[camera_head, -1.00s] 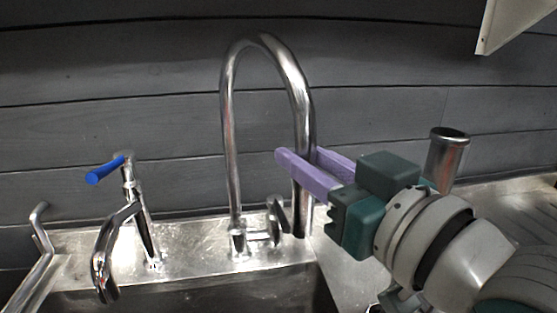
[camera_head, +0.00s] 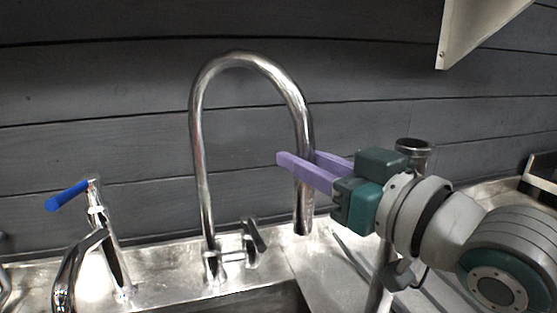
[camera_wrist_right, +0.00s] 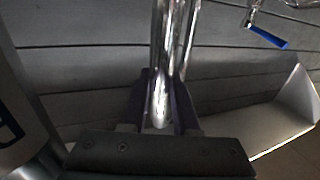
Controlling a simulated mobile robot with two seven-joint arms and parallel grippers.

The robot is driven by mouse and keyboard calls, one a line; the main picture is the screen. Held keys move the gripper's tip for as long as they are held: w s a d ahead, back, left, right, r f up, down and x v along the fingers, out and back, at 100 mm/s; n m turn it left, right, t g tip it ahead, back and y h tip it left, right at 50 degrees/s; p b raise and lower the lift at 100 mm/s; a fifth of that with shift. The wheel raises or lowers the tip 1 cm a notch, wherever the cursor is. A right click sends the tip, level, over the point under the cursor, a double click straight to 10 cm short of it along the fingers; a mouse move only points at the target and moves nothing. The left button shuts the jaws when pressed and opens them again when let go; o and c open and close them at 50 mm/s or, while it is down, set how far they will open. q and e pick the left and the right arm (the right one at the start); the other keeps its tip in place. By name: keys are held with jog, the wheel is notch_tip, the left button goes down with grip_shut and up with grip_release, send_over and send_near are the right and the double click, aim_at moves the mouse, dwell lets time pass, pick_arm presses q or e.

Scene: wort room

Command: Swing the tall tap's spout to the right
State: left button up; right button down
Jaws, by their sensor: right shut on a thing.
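The tall chrome tap (camera_head: 201,150) stands at the back of the sink, its arched spout (camera_head: 296,105) reaching over to the right in the head view. The spout's open end hangs down over the steel worktop, right of the tap's base. My right gripper (camera_head: 300,168) is shut on the spout's down-hanging part, its purple fingers on either side of the tube. In the right wrist view the chrome spout (camera_wrist_right: 163,80) runs between the dark fingers. A lever handle (camera_head: 253,236) sits beside the tap's base. My left gripper is not in view.
A shorter tap (camera_head: 108,235) with a blue lever (camera_head: 67,196) stands to the left. A metal cylinder (camera_head: 413,147) stands behind my right arm. The sink basin (camera_head: 265,300) is at the bottom. A pale shelf or hood (camera_head: 470,35) juts from the wall at upper right.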

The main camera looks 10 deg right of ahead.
jog(key=c, duration=0.7)
grip_release()
jog(key=shift+o, duration=0.2)
jog(key=v, duration=0.7)
jog(key=shift+s+d, duration=0.2)
jog(key=shift+s, duration=0.05)
